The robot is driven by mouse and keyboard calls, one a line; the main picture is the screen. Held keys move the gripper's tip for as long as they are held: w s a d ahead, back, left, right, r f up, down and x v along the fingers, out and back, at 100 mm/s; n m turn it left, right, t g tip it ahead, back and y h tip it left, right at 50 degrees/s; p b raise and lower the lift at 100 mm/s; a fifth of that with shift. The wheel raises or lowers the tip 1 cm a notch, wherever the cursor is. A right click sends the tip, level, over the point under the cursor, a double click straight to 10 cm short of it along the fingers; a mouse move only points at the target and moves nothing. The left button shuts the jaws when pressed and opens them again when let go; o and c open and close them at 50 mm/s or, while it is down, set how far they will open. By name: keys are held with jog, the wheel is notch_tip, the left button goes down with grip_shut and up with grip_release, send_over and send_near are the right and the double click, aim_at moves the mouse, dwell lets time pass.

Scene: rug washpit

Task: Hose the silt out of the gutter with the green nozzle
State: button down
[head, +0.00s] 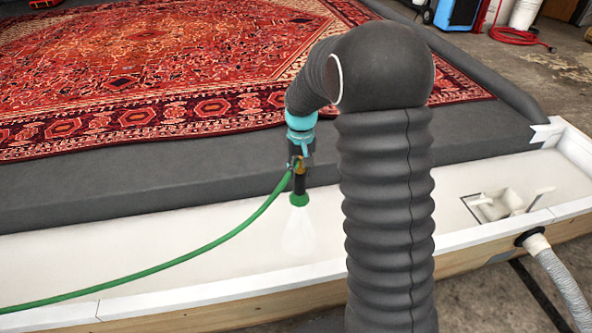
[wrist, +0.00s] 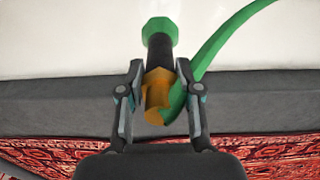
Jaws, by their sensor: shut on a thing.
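My gripper (head: 300,158) is shut on the green nozzle (head: 299,199), which hangs pointing down over the white gutter (head: 160,240). A pale, cone-shaped spray (head: 298,235) spreads from its tip towards the gutter floor. In the wrist view, the nozzle (wrist: 160,30) has a green head, a black barrel and a brass body between my gripper's fingers (wrist: 160,75). A green hose (head: 200,250) runs from it to the lower left. The visible gutter floor looks white, and I can make out no clear silt. My arm hides part of the gutter.
A drain opening (head: 478,208) with white fittings lies in the gutter's right end. A grey corrugated hose (head: 562,280) joins the outer wall there. A red patterned rug (head: 150,70) lies on the dark platform (head: 120,190) behind the gutter. A blue machine (head: 458,14) stands at the back right.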

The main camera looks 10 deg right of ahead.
jog(key=shift+d, duration=0.2)
jog(key=shift+r+p, duration=0.5)
jog(key=shift+r, duration=1.5)
